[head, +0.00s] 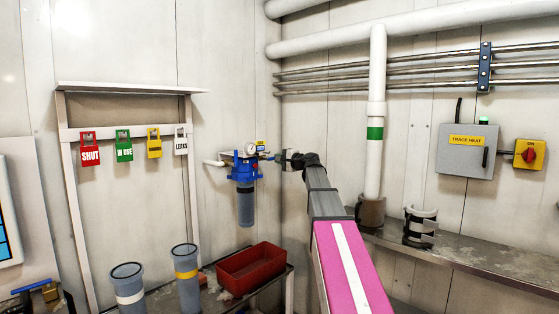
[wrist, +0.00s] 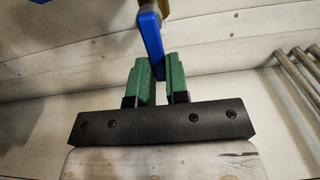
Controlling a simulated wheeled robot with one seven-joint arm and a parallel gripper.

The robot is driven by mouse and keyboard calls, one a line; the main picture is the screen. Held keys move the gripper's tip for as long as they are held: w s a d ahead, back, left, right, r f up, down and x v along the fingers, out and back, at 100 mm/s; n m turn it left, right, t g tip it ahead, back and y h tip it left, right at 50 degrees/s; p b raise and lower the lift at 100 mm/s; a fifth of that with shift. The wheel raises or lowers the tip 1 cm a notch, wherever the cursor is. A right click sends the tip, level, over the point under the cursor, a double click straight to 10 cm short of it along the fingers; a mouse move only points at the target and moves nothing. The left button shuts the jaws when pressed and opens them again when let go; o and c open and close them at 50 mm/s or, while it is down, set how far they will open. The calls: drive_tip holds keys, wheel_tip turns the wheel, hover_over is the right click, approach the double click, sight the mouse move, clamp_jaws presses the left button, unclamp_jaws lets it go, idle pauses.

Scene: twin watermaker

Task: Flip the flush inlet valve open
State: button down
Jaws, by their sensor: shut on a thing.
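In the wrist view a flat blue lever (wrist: 151,34) runs down from the top edge, and its lower end sits between the two green fingers of my gripper (wrist: 160,72). The gripper is shut on this lever. A bit of brass-coloured fitting (wrist: 177,7) shows at the top. In the head view my arm reaches to the blue filter head (head: 243,167) on the wall, with my gripper (head: 281,157) just right of it. The valve there is small and partly hidden by my gripper, so its exact lever angle is unclear.
A clear filter bowl (head: 246,206) hangs below the filter head, with a round gauge (head: 250,148) above. A white pipe (head: 376,130) stands right of my arm. A red bin (head: 250,270) and filter housings (head: 186,285) stand below. Coloured tags (head: 124,147) hang at left.

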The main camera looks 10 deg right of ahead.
drive_tip(key=c, duration=1.4)
unclamp_jaws()
drive_tip(key=shift+d, duration=0.1)
drive_tip(key=v, duration=1)
drive_tip(key=shift+s+d, duration=0.2)
drive_tip(key=shift+s, duration=0.15)
drive_tip(key=shift+f, duration=0.15)
drive_tip(key=s+a+f+n+g+h, duration=0.1)
drive_tip(key=s+a+f+n+g, duration=0.15)
drive_tip(key=f, duration=0.85)
drive_tip(key=s+a+f+n+g+h, duration=0.1)
drive_tip(key=s+a+f+g+h, duration=0.2)
drive_tip(key=f, duration=0.7)
drive_tip(key=s+a+f+n+g, duration=0.2)
drive_tip(key=s+a+f, duration=0.2)
drive_tip(key=f, duration=0.7)
drive_tip(key=s+a+f+n+g+h, duration=0.1)
drive_tip(key=s+f+n+g+h, duration=0.4)
drive_tip(key=s+f, duration=1.5)
drive_tip(key=shift+s+f+g+h, duration=0.15)
drive_tip(key=shift+f+g+h, duration=0.65)
drive_tip(key=shift+f+g, duration=0.2)
